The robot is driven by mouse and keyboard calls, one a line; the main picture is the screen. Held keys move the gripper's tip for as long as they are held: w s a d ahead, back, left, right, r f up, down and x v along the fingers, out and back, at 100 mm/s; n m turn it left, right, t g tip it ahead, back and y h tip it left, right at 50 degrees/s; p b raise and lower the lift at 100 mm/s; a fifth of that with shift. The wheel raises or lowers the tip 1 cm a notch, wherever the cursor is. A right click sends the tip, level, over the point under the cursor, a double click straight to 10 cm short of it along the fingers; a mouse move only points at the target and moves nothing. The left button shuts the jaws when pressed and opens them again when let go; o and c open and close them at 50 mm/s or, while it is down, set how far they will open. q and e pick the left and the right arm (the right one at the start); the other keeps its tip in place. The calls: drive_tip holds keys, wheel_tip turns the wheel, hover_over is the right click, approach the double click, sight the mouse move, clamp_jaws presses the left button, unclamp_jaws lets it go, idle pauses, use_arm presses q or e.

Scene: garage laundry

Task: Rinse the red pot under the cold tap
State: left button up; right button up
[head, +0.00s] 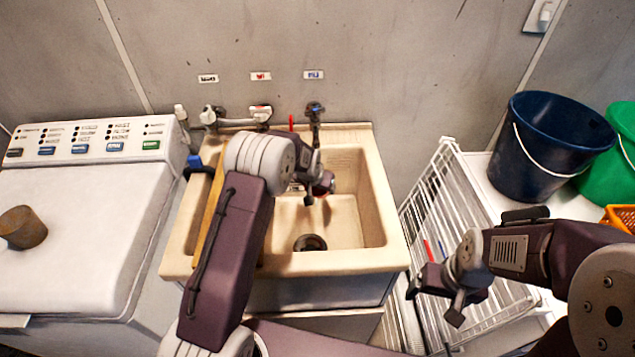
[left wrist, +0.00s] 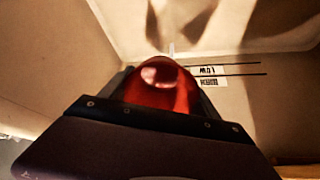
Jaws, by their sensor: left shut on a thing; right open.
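My left gripper (head: 318,187) is over the cream sink (head: 388,262), below the taps. In the left wrist view it is shut on the red pot (left wrist: 162,88), which looks rounded and shiny between the jaws (left wrist: 160,105). In the head view my gripper and arm hide nearly all of the pot. The tap under the blue label, the cold tap (head: 314,110), stands at the sink's back right. I cannot tell whether water runs. My right gripper (head: 436,298) is open and empty in front of the white wire rack.
A white washing machine (head: 75,235) with a brown cup (head: 22,228) stands left. Another tap (head: 235,116) is at the sink's back left. A wire rack (head: 445,200), dark blue bucket (head: 545,150) and green bucket (head: 612,165) are right. The drain (head: 310,243) is uncovered.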

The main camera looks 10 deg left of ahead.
sight(316, 194)
use_arm(q)
drive_tip(key=s, duration=0.3)
drive_tip(key=shift+s+a, duration=0.1)
drive_tip(key=shift+s, duration=0.15)
drive_tip(key=shift+s+a+b, duration=0.1)
drive_tip(key=shift+s+b, duration=0.5)
drive_tip(key=shift+s, duration=0.65)
drive_tip(key=s+r, duration=0.4)
drive_tip(key=s, duration=0.1)
drive_tip(key=shift+a, duration=0.2)
idle(0.6)
